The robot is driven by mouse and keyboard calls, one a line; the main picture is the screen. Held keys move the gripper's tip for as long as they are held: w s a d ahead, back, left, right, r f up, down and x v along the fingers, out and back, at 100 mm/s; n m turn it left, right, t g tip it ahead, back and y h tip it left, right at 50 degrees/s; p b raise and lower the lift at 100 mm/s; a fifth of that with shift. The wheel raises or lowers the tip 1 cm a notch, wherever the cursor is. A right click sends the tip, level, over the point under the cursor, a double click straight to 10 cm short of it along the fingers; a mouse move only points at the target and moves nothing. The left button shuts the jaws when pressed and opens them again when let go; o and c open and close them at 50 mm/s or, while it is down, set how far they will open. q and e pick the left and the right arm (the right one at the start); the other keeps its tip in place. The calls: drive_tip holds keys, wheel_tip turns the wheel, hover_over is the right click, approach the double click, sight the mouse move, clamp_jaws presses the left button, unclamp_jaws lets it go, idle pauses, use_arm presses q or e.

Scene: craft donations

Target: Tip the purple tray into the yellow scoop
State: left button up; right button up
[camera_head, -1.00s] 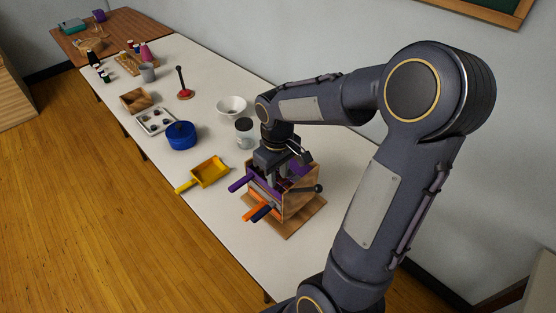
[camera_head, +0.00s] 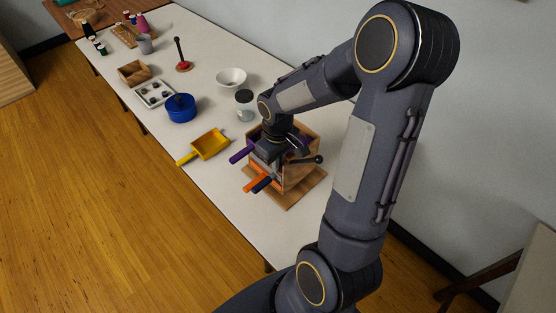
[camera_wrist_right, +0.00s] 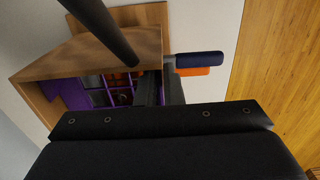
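The purple tray sits in a wooden box (camera_head: 296,178); its purple handle (camera_head: 241,154) sticks out to the left in the head view. In the right wrist view the purple tray (camera_wrist_right: 72,94) shows compartments with small dark and orange contents. The yellow scoop (camera_head: 210,144) lies on the table left of the box, its handle toward the front edge. My right gripper (camera_head: 266,162) is down at the box, by the tray's handle end. Its dark fingers (camera_wrist_right: 160,90) show in the wrist view, but their grip is hidden. My left gripper is not in view.
Orange (camera_head: 256,183) and dark blue (camera_head: 262,185) handles stick out below the purple one. A dark knobbed rod (camera_head: 307,160) juts from the box. A glass jar (camera_head: 244,104), a white bowl (camera_head: 231,77) and a blue pot (camera_head: 181,108) stand farther back.

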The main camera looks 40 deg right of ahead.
drive_tip(key=shift+r, duration=0.1)
clamp_jaws()
drive_tip(key=shift+r, duration=0.2)
drive_tip(key=shift+a, duration=0.1)
drive_tip(key=s+a+b, duration=0.1)
drive_tip(key=a+b, duration=0.2)
drive_tip(key=a, duration=1.3)
drive_tip(key=shift+s+a, duration=0.15)
drive_tip(key=shift+a, duration=0.25)
idle(1.1)
